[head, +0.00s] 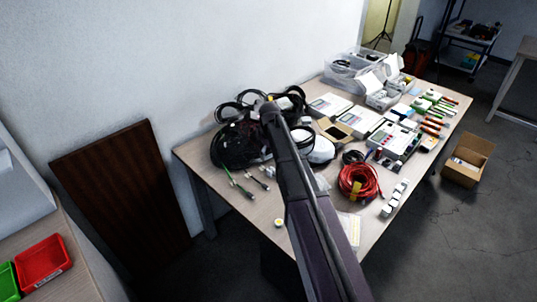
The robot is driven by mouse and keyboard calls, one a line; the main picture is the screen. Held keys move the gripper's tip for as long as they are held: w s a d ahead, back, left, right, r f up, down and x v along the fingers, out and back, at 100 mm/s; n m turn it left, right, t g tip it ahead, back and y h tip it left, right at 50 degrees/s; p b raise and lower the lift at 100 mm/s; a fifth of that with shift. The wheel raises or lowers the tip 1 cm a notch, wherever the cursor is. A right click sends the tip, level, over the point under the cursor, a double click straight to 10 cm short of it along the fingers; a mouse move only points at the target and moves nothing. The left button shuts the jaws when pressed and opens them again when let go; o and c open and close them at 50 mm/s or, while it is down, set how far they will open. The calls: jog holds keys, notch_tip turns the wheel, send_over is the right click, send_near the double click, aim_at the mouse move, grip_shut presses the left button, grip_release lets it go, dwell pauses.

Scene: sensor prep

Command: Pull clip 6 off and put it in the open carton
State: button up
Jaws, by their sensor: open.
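Clip 6 cannot be made out; no number is readable at this size. Two open cartons show in the head view: a small brown one (337,131) on the table, dark inside, and a larger cardboard one (478,150) on the floor at the right, with something pale in it. My dark arm reaches up from the bottom over the table, its far end by a heap of black cables (232,145). My gripper cannot be seen. The arm hides part of the table's middle.
The table (200,155) is crowded: red cable coil (358,183), white blocks (394,198), green-tipped leads (242,188), orange-handled tools (432,125), clear bin (350,68). Red (42,262) and green trays lie at lower left. A dark panel (122,205) leans on the wall. The right floor is mostly clear.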

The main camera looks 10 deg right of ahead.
aim_at(270, 169)
jog(key=shift+f+b, duration=4.2)
jog(key=shift+f, duration=0.3)
grip_shut()
